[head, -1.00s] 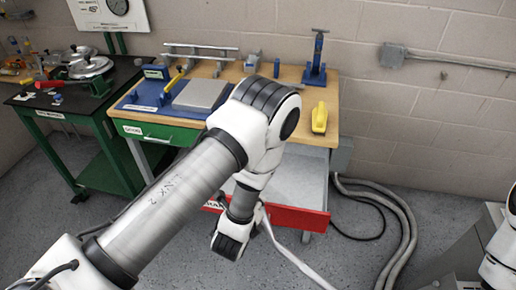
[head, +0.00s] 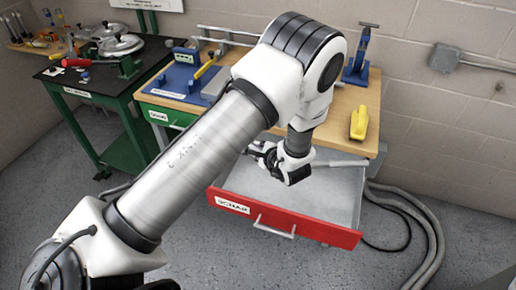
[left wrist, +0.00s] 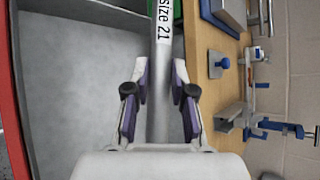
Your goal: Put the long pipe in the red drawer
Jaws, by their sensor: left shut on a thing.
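The long pipe (left wrist: 162,55), grey and marked "Size 21", runs between the purple-padded fingers of my left gripper (left wrist: 158,88) in the left wrist view. My left gripper is shut on it. In the head view my left gripper (head: 264,152) is above the back part of the open red drawer (head: 285,218), by the table's front edge. A light length of the pipe (head: 342,163) shows right of my wrist; my arm hides the rest. The drawer's grey inside (left wrist: 80,80) looks empty in the left wrist view, and its red front is at the left edge. My right gripper is out of view.
The wooden table (head: 335,108) above the drawer holds a yellow tool (head: 359,123), a blue stand (head: 360,60) and a blue tray (head: 182,83). Hoses (head: 425,235) lie on the floor at right. A green-black cart (head: 95,88) stands at left.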

